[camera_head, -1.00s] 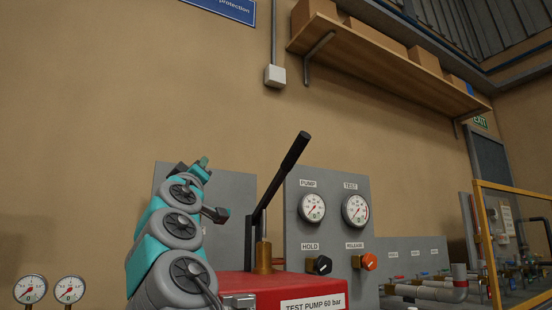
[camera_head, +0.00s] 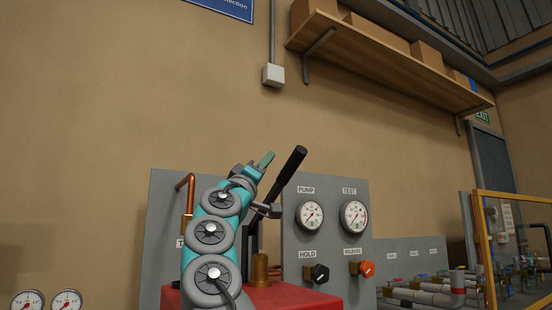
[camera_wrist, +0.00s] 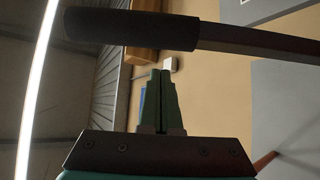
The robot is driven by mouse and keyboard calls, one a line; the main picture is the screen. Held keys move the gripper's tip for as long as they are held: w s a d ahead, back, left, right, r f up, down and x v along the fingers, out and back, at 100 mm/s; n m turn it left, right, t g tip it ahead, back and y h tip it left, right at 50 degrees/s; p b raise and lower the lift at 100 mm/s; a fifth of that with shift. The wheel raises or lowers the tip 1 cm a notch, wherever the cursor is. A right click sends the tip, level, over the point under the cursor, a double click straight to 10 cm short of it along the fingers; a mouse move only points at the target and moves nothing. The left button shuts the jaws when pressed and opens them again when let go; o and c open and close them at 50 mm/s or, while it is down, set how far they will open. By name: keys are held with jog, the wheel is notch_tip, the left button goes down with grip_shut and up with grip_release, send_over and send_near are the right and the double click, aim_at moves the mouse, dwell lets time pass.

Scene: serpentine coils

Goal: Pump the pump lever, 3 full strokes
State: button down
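The pump lever (camera_head: 287,172) is a dark bar with a thick black grip, tilted up and to the right above the red test pump (camera_head: 300,296). My gripper (camera_head: 267,159) is just left of the grip in the head view, its green fingers pointing up and right. In the wrist view the lever (camera_wrist: 130,29) runs across the top of the picture, beyond the fingertips (camera_wrist: 161,72). The two fingers lie close together with nothing visible between them. Whether they touch the lever cannot be told. My arm hides part of the lever's lower end and the pump.
A grey panel carries the PUMP gauge (camera_head: 310,215), the TEST gauge (camera_head: 354,217), a black HOLD knob (camera_head: 319,273) and an orange RELEASE knob (camera_head: 366,268). A copper pipe (camera_head: 187,183) stands left of my arm. A wooden shelf (camera_head: 385,75) hangs high on the wall.

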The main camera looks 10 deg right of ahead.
aim_at(282, 176)
jog(key=shift+s+d+f+b, duration=0.25)
jog(key=shift+d+f+b, duration=0.1)
jog(key=shift+d+f, duration=0.25)
jog(key=shift+s+d+f+b, duration=0.25)
jog(key=shift+d+f+b, duration=0.15)
jog(key=shift+f, duration=0.25)
jog(key=shift+f, duration=0.1)
dwell(0.6)
jog(key=f+b, duration=0.1)
jog(key=b, duration=0.1)
jog(key=s+f+b, duration=0.1)
jog(key=b, duration=0.1)
jog(key=shift+s+d+f, duration=0.15)
jog(key=shift+d+f, duration=0.05)
jog(key=shift+f, duration=0.1)
jog(key=shift+r, duration=0.15)
